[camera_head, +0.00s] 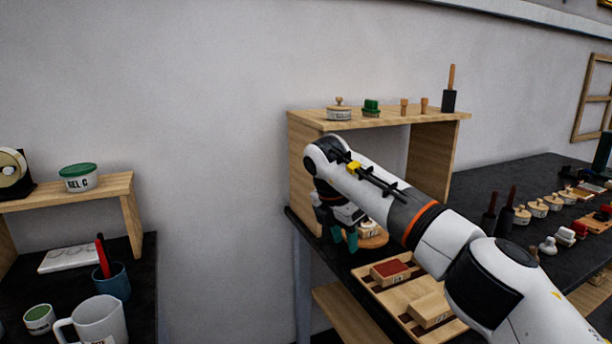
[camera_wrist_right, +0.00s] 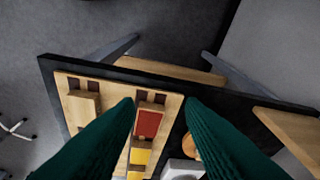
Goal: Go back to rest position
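My right arm comes in from the lower right of the head view. Its gripper (camera_head: 345,238) hangs down over the left end of the dark table, in front of the wooden shelf. In the right wrist view the two dark green fingers (camera_wrist_right: 160,102) stand apart with nothing between them, so it is open and empty. Below it lies a wooden tray (camera_head: 382,300) with a red-topped block (camera_head: 390,272) and a plain wooden block (camera_head: 429,309). The wrist view also shows a yellow block (camera_wrist_right: 140,156) there. My left gripper is not in view.
The wooden shelf (camera_head: 300,160) stands close behind the gripper, with small tools on top. Several stamps and dark-handled tools stand on the table (camera_head: 480,185) to the right. A second table at left holds a mug (camera_head: 98,320), a blue cup and a green-lidded tub (camera_head: 78,178).

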